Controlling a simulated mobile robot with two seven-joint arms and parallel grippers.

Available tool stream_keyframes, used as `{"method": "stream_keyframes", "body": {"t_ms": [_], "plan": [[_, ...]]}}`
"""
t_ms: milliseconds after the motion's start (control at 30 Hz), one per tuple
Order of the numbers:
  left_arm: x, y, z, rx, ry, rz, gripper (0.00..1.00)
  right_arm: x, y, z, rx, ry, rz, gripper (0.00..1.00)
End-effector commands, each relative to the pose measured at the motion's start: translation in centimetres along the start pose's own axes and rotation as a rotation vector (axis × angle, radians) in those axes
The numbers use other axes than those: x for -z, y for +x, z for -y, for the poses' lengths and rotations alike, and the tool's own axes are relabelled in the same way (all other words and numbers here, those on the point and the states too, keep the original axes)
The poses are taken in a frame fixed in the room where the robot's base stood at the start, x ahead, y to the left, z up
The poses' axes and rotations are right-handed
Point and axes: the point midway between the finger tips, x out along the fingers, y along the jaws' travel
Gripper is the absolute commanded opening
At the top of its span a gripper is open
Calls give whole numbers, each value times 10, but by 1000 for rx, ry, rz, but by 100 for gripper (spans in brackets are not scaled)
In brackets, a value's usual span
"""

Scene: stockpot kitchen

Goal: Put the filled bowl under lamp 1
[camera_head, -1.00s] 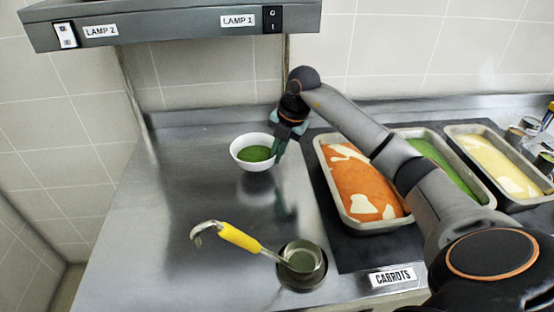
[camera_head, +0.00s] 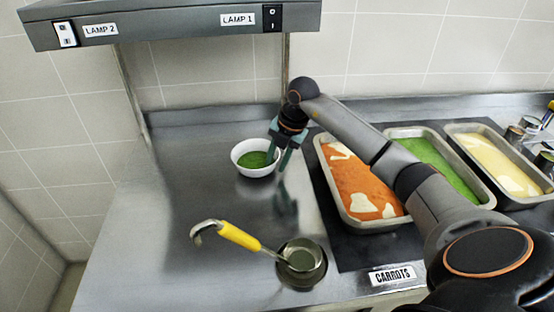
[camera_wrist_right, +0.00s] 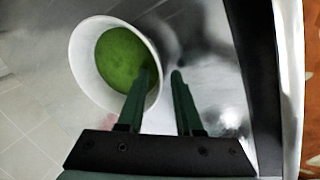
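The white bowl (camera_head: 241,165) holds green soup and stands upright on the steel counter, below the LAMP 1 end of the lamp housing. It also shows in the right wrist view (camera_wrist_right: 82,68). My right gripper (camera_head: 280,162) is at the bowl's right side with its fingers apart. In the right wrist view, one finger of the gripper (camera_wrist_right: 160,80) reaches over the bowl's inside and the other is outside, with the rim between them. The LAMP 1 switch (camera_head: 272,18) is on the housing front. My left gripper is out of view.
A ladle with a yellow handle (camera_head: 240,236) rests in a round steel well (camera_head: 302,283) in front. Trays of orange (camera_head: 360,188), green (camera_head: 440,165) and yellow (camera_head: 497,168) food stand at right. The counter left of the bowl is clear.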

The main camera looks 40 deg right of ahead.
Motion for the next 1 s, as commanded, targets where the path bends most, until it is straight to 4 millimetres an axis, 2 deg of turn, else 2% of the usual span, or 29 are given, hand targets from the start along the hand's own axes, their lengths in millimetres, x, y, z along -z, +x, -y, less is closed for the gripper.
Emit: {"method": "stream_keyframes", "body": {"t_ms": [167, 400, 600, 1000], "plan": [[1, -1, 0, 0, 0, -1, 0, -1, -11, -2, -2, 0, 2, 34], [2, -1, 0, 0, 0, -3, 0, -1, -53, -2, -3, -1, 3, 34], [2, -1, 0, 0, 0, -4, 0, 0, -75, -1, -1, 0, 1, 34], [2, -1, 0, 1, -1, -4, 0, 0, -79, -1, 0, 0, 0, 34]]}}
